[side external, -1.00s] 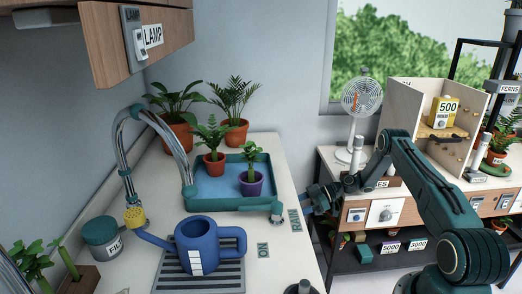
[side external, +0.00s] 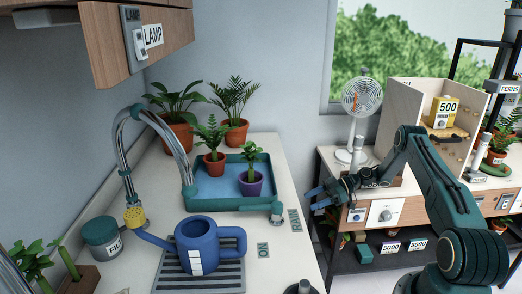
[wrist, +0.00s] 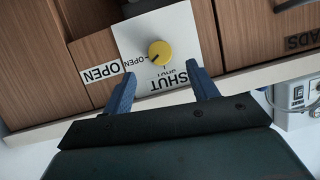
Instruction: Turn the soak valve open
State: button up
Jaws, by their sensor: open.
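The soak valve is a round yellow knob (wrist: 160,54) on a white plate (wrist: 131,38) in the wrist view. A dark mark shows on the knob; I cannot tell exactly where it points. An OPEN label (wrist: 101,72) is left of it and SHUT (wrist: 172,84) is below it. My gripper (wrist: 161,78) is open and empty, its two blue fingers spread below the knob and apart from it. In the side view, my gripper (side external: 313,195) is by the right edge of the counter. The knob is not visible in that view.
The counter (side external: 285,185) holds a teal tray (side external: 235,205) with two potted plants, a small tap (side external: 277,211) beside the RAIN label (side external: 294,219), and a blue watering can (side external: 197,238). A bench with a dial panel (side external: 386,214) stands behind my gripper.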

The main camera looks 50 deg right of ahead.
jog(key=shift+s+d+r, duration=0.15)
jog(key=shift+s+d, duration=0.05)
jog(key=shift+d, duration=0.1)
notch_tip(320, 180, up, 10)
jog(key=w+a+f+n+t+h, duration=0.1)
jog(key=a+f+n+t+h, duration=0.1)
jog(key=a+f+n+t, duration=0.1)
jog(key=shift+w+a+f+n, duration=0.45)
jog(key=shift+f+n, duration=0.7)
jog(key=shift+n, duration=0.55)
jog(key=shift+f, duration=0.15)
notch_tip(320, 180, down, 8)
jog(key=w+a, duration=0.1)
jog(key=w, duration=0.1)
jog(key=shift+w+a+r, duration=0.15)
jog(key=shift+a+r, duration=0.05)
jog(key=shift+a, duration=0.15)
dwell(0.4)
